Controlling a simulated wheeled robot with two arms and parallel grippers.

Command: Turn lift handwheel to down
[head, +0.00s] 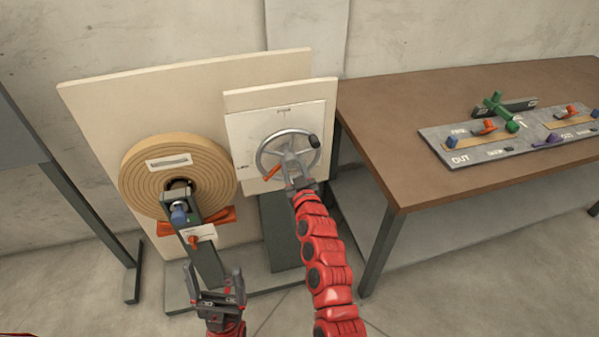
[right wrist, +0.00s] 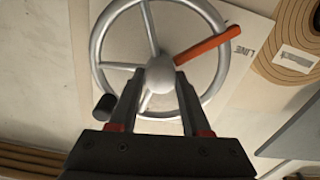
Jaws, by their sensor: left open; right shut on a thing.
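The lift handwheel (head: 262,141) is a grey metal ring with spokes and a dark knob at its upper right in the head view. Its orange pointer (head: 271,173) points to the lower left, near a small label that reads LINE in the right wrist view. My right gripper (head: 290,158) is shut on the middle of the handwheel. In the right wrist view its fingers (right wrist: 158,82) lie on either side of the hub, partly hiding the lower spokes. My left gripper (head: 219,278) is open and empty, low in front of the roll stand and apart from the wheel.
A tan spiral roll (head: 140,180) with an orange part below it stands left of the wheel on a wooden backboard (head: 100,110). A brown table (head: 385,135) on the right carries a grey panel (head: 455,155) with coloured knobs. Bare floor lies in front.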

